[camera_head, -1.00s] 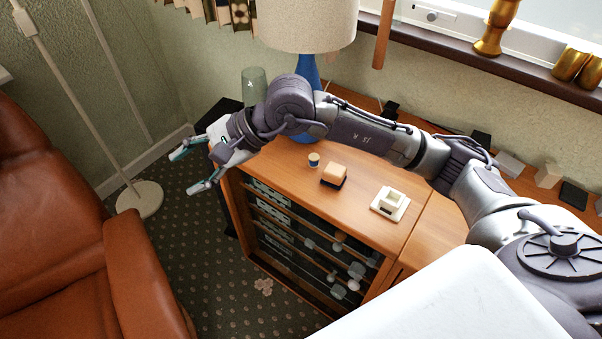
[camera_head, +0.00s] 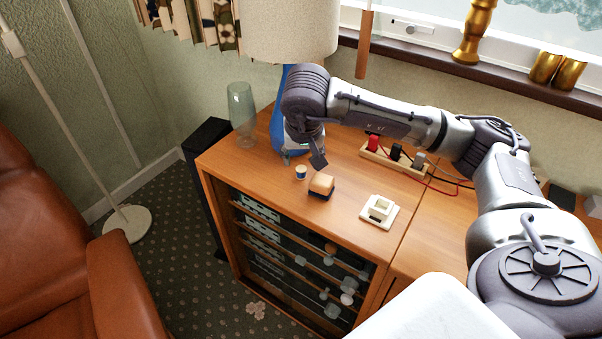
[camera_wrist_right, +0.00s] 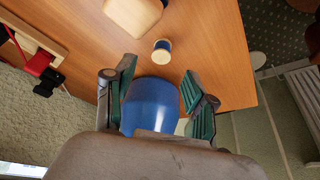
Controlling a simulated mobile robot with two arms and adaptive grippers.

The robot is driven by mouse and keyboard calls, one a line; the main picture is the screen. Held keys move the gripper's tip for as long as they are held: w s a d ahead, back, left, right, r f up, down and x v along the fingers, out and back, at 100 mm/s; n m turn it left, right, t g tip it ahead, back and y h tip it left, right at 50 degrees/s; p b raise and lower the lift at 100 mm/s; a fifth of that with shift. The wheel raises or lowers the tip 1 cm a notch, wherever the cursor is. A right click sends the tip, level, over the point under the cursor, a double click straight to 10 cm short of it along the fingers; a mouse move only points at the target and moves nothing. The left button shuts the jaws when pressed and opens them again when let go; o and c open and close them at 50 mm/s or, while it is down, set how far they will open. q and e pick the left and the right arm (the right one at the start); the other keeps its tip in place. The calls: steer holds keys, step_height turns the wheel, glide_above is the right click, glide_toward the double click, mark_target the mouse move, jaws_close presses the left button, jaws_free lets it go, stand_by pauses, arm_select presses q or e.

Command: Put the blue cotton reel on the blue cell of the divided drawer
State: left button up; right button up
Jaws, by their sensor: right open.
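The blue cotton reel (camera_head: 301,172) is a small blue-and-white spool upright on the wooden cabinet top. In the right wrist view the reel (camera_wrist_right: 162,50) stands beyond the fingertips, apart from them. My right gripper (camera_head: 303,160) is open and empty, pointing down just behind the reel; its two spread fingers (camera_wrist_right: 160,72) show in the wrist view. I cannot make out a divided drawer or a blue cell in either view. My left gripper is not in view.
A blue lamp (camera_head: 290,105) stands close behind the gripper. A wooden strip (camera_head: 400,166) with plug-like pieces and cables lies behind. A glass vase (camera_head: 241,112) stands left.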

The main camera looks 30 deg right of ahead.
mark_target(301, 168)
steer(key=x, duration=0.5)
steer(key=shift+f, duration=0.4)
steer(key=c, duration=1)
steer(key=shift+r, duration=0.1)
